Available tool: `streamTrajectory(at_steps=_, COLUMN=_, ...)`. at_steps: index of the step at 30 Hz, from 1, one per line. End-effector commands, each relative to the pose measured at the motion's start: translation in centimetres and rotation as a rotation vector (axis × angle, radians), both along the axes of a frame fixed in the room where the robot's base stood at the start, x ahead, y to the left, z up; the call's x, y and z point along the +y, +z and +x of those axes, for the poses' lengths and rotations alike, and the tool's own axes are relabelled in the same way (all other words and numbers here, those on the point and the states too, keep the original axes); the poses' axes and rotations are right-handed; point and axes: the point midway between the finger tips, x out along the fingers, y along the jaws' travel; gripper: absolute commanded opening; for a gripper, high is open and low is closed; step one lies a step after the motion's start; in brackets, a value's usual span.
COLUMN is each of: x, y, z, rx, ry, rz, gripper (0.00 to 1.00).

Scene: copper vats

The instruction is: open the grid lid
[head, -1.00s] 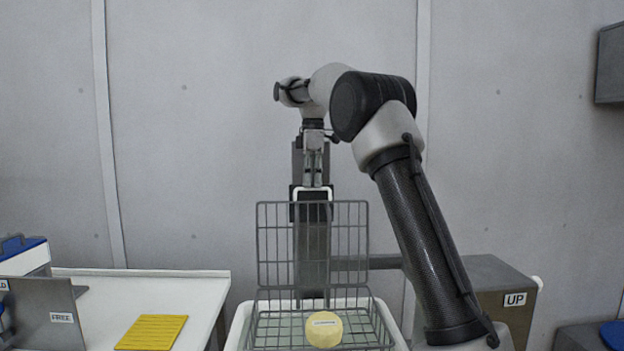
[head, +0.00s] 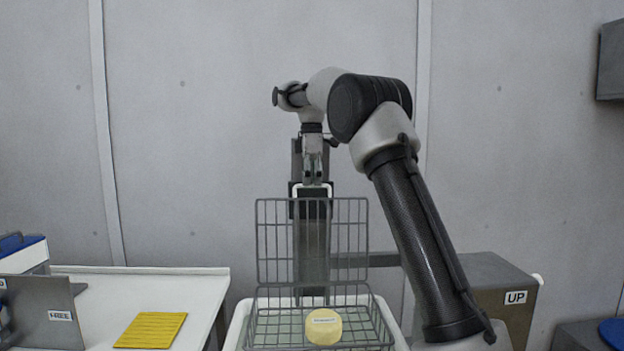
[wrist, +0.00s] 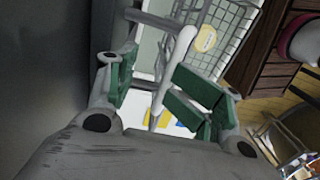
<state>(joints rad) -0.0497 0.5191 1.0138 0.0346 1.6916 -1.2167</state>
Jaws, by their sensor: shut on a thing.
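The grid lid (head: 283,240), a grey wire panel, stands upright at the back of the wire basket (head: 262,318), swung up from its opening. A white handle (head: 296,189) rises above its top edge. My gripper (head: 312,177) points down from above and is shut on this handle. In the wrist view, the green finger pads of my gripper (wrist: 160,85) flank the white handle bar (wrist: 177,62). A yellow round block (head: 323,328) with a label lies in the basket, and it also shows in the wrist view (wrist: 205,39).
The basket sits in a white-rimmed tub (head: 238,325). A white table (head: 95,290) with a yellow pad (head: 151,330) and a grey panel marked FREE (head: 38,312) is at left. A brown box marked UP (head: 500,290) stands at right. The grey wall (head: 200,130) is behind.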

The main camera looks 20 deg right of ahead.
Motion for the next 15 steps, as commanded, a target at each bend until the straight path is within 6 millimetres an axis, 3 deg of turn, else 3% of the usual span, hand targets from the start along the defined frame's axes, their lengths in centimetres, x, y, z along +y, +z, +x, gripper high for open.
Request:
streamTrajectory(at_steps=9, x=-0.2, y=4.9, z=0.5, rx=-0.005, ry=-0.001, rz=-0.001, gripper=0.32)
streamTrajectory(at_steps=15, x=-0.2, y=6.8, z=0.5, rx=-0.002, ry=0.000, rz=0.000, gripper=0.32)
